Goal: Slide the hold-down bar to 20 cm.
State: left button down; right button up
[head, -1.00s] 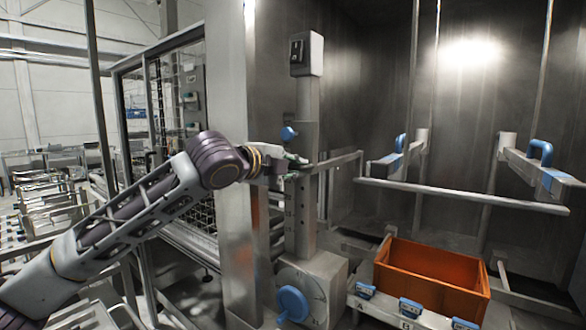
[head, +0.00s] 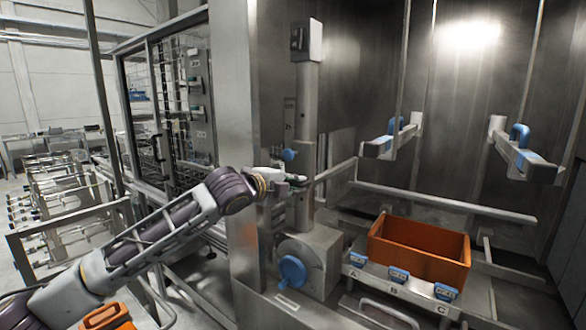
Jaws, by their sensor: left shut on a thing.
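The hold-down bar (head: 440,202) is a long grey rail across the wash bay, above the orange crate. A side arm (head: 335,170) joins it to a carriage with a blue knob (head: 289,155) on the upright metal post (head: 306,100). My left gripper (head: 288,180) is at the carriage, just below the blue knob, and is shut on the inner end of the bar's arm. The fingers partly hide the grip. The scale on the post is too small to read. My right gripper is out of view.
The orange crate (head: 420,240) stands below the bar, behind labels A, B and C. Two overhead arms with blue handles (head: 519,134) hang above the bar. A mesh-guarded frame (head: 165,115) stands left.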

pick_arm(q)
notch_tip(320, 180, down, 6)
jog(key=c, duration=1.8)
grip_release()
jog(key=o, duration=0.3)
jog(key=shift+s, duration=0.1)
jog(key=shift+r, duration=0.1)
jog(key=shift+a+r, duration=0.1)
jog(key=shift+r, duration=0.1)
pick_arm(e)
jog(key=shift+w+d+f, duration=0.15)
jog(key=shift+w+d, duration=0.7)
